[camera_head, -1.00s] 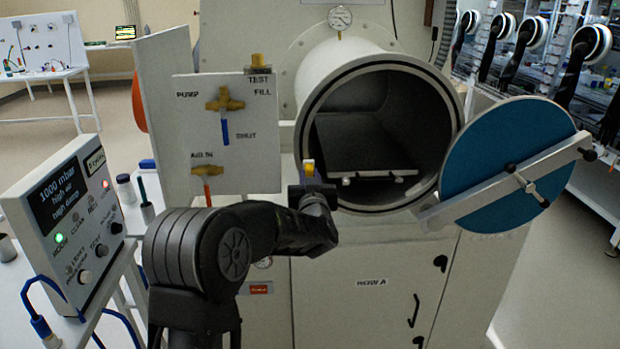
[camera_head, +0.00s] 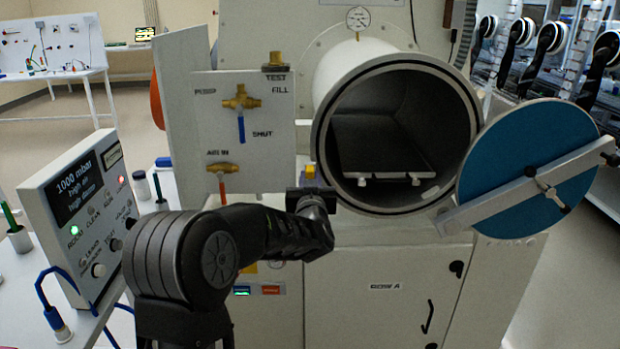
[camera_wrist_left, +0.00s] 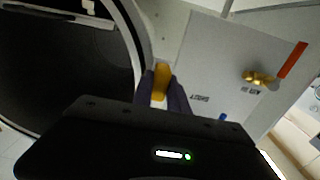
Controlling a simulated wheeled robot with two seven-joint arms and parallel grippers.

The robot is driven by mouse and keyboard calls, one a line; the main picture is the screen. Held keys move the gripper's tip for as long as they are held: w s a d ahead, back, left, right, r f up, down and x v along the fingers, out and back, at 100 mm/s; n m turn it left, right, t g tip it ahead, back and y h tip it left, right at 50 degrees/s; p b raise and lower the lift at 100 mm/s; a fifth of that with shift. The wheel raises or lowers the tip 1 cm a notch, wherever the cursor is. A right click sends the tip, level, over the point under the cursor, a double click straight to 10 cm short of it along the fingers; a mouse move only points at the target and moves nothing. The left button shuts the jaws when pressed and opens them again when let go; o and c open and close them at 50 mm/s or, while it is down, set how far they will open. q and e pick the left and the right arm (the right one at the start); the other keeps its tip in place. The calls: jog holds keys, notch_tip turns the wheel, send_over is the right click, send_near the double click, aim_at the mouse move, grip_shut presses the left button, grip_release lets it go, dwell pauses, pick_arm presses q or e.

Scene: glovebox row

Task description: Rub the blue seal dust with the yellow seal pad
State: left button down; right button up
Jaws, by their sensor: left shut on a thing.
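My left gripper (camera_head: 310,180) is shut on the yellow seal pad (camera_head: 310,171), which sticks up between the fingertips. The pad also shows in the left wrist view (camera_wrist_left: 161,82), gripped between two dark fingers. In the head view the pad appears at the lower left edge of the round chamber's rim (camera_head: 322,112). I cannot tell whether it touches the rim. A dark seal ring runs around the open mouth. I cannot make out any blue seal dust in either view. My right gripper is not in view.
The blue round door (camera_head: 520,165) stands swung open at the right, with a metal bar across it. A valve panel (camera_head: 265,130) is just left of the mouth. A tray (camera_head: 385,175) lies inside the chamber. A control box (camera_head: 75,205) stands at the left.

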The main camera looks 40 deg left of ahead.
pick_arm(q)
jog(key=shift+v, duration=2.55)
jog(key=shift+v, duration=1.5)
jog(key=shift+r, duration=0.1)
